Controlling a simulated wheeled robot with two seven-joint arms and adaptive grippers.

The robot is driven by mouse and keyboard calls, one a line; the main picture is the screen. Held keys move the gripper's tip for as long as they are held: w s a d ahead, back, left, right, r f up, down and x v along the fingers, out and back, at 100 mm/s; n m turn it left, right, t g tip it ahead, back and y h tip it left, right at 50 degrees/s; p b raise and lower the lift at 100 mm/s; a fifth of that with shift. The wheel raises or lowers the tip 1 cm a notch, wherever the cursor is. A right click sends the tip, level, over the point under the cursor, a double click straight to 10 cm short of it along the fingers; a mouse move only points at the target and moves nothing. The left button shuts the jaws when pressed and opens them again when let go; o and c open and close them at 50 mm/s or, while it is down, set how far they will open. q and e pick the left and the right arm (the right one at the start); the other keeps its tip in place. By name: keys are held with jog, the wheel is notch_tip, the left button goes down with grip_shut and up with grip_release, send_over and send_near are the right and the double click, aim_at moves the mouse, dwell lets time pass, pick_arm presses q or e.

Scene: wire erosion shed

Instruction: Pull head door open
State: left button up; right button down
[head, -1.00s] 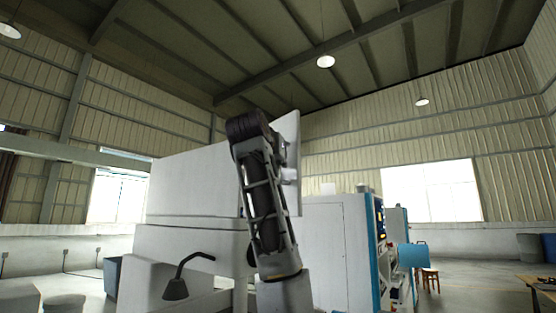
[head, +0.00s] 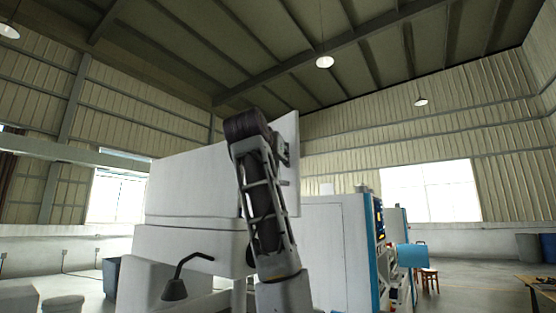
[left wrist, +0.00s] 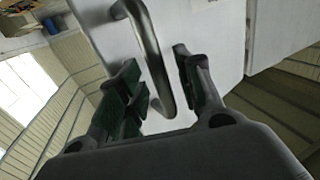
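The head door (head: 288,165) is a white panel at the right end of the white machine in the head view, partly hidden behind my arm. In the left wrist view the door (left wrist: 215,35) fills the upper middle and carries a curved grey metal handle (left wrist: 150,50). My left gripper (left wrist: 160,92) is open, its dark green-padded fingers on either side of the handle's lower part. The handle runs between them, seemingly clear of both pads; whether it touches either is hard to tell. In the head view these fingers are hidden. My right gripper is in neither view.
The white machine body (head: 190,190) stands behind my arm, with a dark bent lamp-like fitting (head: 175,288) low in front. A white cabinet (head: 335,245) with blue edging stands to the right.

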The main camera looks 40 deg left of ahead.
pick_arm(q)
jog(key=v, duration=1.1)
jog(key=shift+s+d, duration=0.2)
jog(key=shift+s, duration=0.05)
dwell(0.4)
